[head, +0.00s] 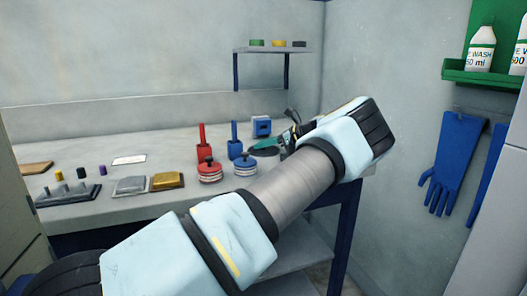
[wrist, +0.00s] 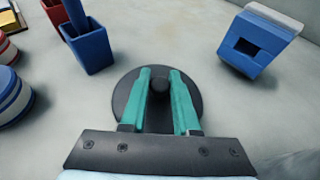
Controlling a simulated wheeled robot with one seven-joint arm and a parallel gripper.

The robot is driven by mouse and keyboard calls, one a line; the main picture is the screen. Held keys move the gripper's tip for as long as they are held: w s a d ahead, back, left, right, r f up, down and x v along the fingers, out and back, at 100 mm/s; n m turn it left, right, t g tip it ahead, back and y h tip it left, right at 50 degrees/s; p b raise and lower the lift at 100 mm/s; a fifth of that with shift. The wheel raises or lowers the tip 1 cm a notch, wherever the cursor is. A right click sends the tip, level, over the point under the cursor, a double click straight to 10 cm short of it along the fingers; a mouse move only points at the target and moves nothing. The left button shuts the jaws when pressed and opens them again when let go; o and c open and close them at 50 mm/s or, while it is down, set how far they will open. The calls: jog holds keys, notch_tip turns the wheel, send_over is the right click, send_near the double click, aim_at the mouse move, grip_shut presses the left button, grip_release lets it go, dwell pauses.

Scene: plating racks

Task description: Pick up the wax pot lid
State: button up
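The wax pot lid (wrist: 126,92) is a dark round disc with a small black knob (wrist: 158,83), lying on the grey worktop. The fingers are apart, with little room beside the knob; I see no clear contact. In the head view my gripper (head: 290,136) is partly hidden by my wrist.
A blue box-shaped holder (wrist: 252,45) stands right of the lid. A blue cup (wrist: 91,48) and a red one stand to the left, near banded red (head: 209,172) and blue (head: 246,166) pots. A wall shelf (head: 272,49) is above; blue gloves (head: 452,163) hang at right.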

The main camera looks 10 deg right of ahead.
grip_shut()
